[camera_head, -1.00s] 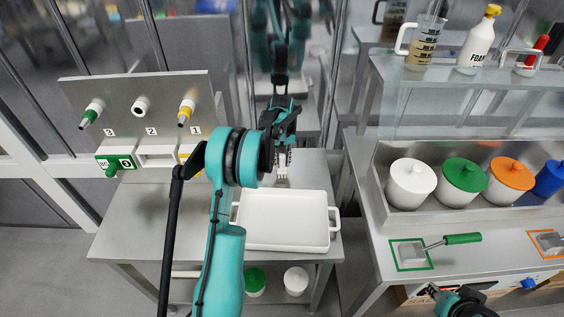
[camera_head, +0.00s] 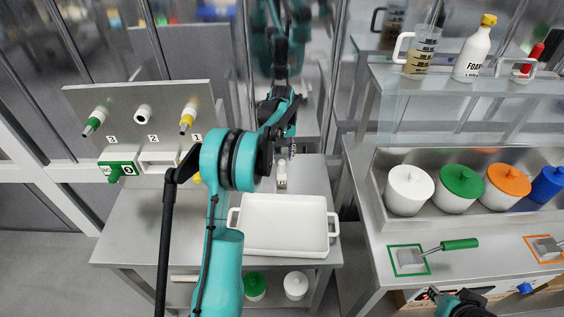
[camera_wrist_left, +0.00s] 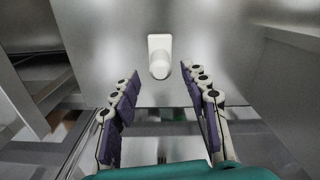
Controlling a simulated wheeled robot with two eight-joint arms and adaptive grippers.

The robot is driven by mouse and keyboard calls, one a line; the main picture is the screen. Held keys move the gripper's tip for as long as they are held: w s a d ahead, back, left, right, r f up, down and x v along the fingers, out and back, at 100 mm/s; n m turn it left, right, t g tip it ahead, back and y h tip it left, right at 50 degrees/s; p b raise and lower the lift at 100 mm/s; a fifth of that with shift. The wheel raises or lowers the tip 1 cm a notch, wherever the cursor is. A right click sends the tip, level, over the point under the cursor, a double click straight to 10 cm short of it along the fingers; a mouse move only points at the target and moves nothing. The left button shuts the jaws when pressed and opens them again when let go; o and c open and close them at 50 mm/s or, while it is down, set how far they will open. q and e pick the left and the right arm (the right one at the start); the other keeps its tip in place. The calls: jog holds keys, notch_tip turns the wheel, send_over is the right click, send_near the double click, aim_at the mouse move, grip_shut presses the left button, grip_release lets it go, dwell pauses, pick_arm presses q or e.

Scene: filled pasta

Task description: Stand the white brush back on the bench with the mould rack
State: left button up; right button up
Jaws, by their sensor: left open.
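The white brush (camera_head: 281,181) stands on the grey steel bench (camera_head: 135,225), behind the white tray and to the right of the numbered rack. In the left wrist view the brush (camera_wrist_left: 159,57) shows from above, with its rounded handle end toward me and a squarish white base. My left gripper (camera_head: 286,152) is open and clear of the brush. In the wrist view its fingers (camera_wrist_left: 157,84) are spread wide with nothing between them. The rack (camera_head: 130,93) is a grey panel with several pegs. My right gripper (camera_head: 434,293) is at the lower right, small and partly cut off.
A white tray (camera_head: 285,222) lies at the front right of the bench. Low holders (camera_head: 157,160) sit under the rack panel. A second bench at right carries lidded tubs (camera_head: 460,187) and a green-handled scraper (camera_head: 445,246). The bench's front left is clear.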

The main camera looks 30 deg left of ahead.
pick_arm(q)
notch_tip(320, 180, up, 6)
jog(key=shift+f+p, duration=0.2)
jog(key=shift+p, duration=0.35)
jog(key=s+d+r+m+t, duration=0.3)
jog(key=s+d+r+m, duration=0.1)
jog(key=s+d+r, duration=0.8)
jog(key=s+d+f+m+t, duration=0.2)
jog(key=s+d+f, duration=0.1)
jog(key=s, duration=0.5)
jog(key=s+d+f+m+t, duration=0.2)
jog(key=s+d+f, duration=0.1)
jog(key=s+d, duration=0.3)
jog(key=s, duration=0.2)
jog(key=shift+s+d+m, duration=0.25)
jog(key=shift+s+m, duration=0.05)
jog(key=shift+s, duration=0.1)
